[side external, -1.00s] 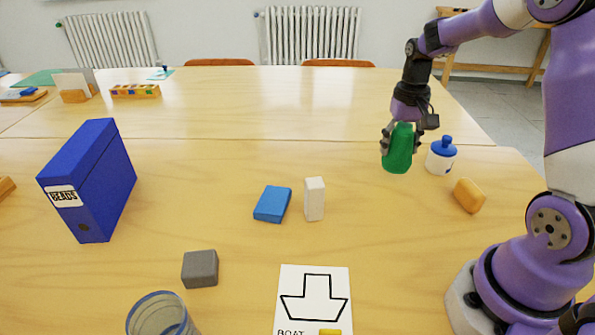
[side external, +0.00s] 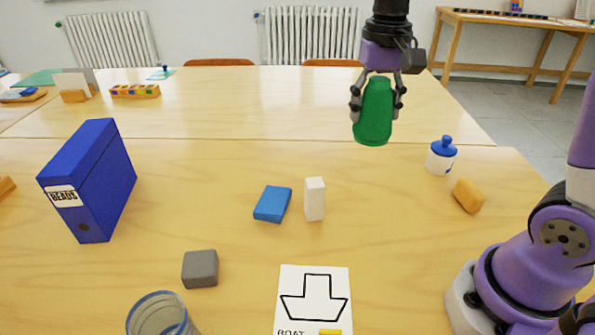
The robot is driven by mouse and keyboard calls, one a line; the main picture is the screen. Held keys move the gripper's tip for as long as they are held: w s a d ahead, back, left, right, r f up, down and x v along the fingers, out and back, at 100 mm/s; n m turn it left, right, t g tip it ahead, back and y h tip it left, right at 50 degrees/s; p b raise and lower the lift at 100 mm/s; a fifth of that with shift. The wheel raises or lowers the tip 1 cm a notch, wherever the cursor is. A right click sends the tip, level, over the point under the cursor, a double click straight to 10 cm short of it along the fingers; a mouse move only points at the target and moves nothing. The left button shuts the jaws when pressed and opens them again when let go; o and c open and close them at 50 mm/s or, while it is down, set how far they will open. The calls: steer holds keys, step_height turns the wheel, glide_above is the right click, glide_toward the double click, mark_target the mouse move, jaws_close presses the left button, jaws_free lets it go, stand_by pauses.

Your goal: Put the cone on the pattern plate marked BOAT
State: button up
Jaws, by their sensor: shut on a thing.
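My gripper (side external: 377,92) is shut on the green cone (side external: 373,118), which has a blunt top. It holds the cone upright in the air, above the far right part of the table. The pattern plate marked BOAT (side external: 314,291) is a white card with a black boat outline, lying at the front middle of the table. Its lower edge is cut off by the frame. A small yellow piece (side external: 330,332) shows on its lower part. The cone is well behind the plate and to its right, apart from it.
A white block (side external: 315,199) stands beside a blue block (side external: 272,204) behind the plate. A grey block (side external: 200,269) and a clear cup (side external: 160,315) are left. A blue BEADS box (side external: 95,185) stands farther left. A blue-lidded pot (side external: 441,156) and an orange block (side external: 468,195) are right.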

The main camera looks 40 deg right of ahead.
steer(key=s+a+n, duration=0.2)
steer(key=a+n, duration=0.5)
steer(key=a, duration=0.4)
steer(key=n, duration=0.9)
glide_above(313, 301)
step_height(313, 301, down, 15)
steer(key=shift+f, duration=0.15)
steer(key=shift+f, duration=0.2)
steer(key=o, duration=1.4)
steer(key=shift+o, duration=0.2)
steer(key=shift+r, duration=0.1)
